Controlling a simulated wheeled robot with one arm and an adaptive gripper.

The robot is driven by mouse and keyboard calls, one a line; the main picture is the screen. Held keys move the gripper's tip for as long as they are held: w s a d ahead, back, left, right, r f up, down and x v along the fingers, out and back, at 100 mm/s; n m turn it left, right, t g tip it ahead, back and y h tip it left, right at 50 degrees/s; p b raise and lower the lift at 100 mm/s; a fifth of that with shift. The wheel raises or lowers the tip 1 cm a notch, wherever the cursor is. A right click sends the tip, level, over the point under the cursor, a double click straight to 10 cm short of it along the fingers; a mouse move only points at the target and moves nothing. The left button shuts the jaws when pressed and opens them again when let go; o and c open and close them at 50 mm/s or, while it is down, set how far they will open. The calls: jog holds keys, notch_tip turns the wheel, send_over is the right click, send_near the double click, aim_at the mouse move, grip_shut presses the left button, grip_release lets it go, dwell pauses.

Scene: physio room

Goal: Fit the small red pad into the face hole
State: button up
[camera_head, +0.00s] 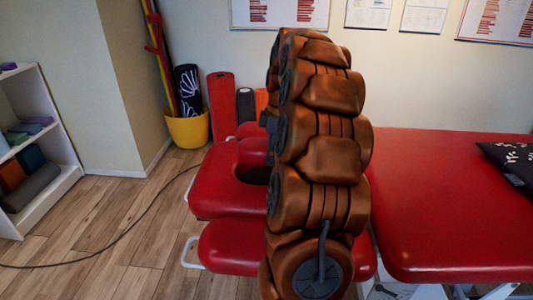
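The red headrest (222,188) of the treatment couch shows left of my arm, which stands across the middle of the picture. The dark face hole (255,174) is partly in view, its right side hidden by my arm. A raised red padded piece (253,152) is at the hole's far edge; I cannot tell whether it is the small red pad or part of the headrest. My gripper is hidden behind my arm, so its hold and distance from the hole do not show.
The red couch top (450,190) extends right, with a dark patterned cushion (508,163). A lower red rest (228,247) is in front of the headrest. A yellow bucket (187,130) and rolls stand behind. White shelves (45,145) are left; a cable crosses open floor.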

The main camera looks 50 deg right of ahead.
jog(key=shift+s+d+f+b, duration=0.1)
jog(key=shift+f+b, duration=0.1)
jog(key=shift+f, duration=0.2)
jog(key=shift+s+d+f+b, duration=0.1)
jog(key=shift+f+b, duration=0.1)
jog(key=shift+f, duration=0.2)
jog(key=shift+f+b, duration=1.3)
jog(key=shift+f, duration=2.2)
jog(key=o, duration=1.1)
jog(key=r, duration=0.4)
jog(key=s+r, duration=0.1)
jog(key=r, duration=0.3)
jog(key=d+r, duration=0.1)
jog(key=r, duration=0.3)
jog(key=shift+s, duration=0.15)
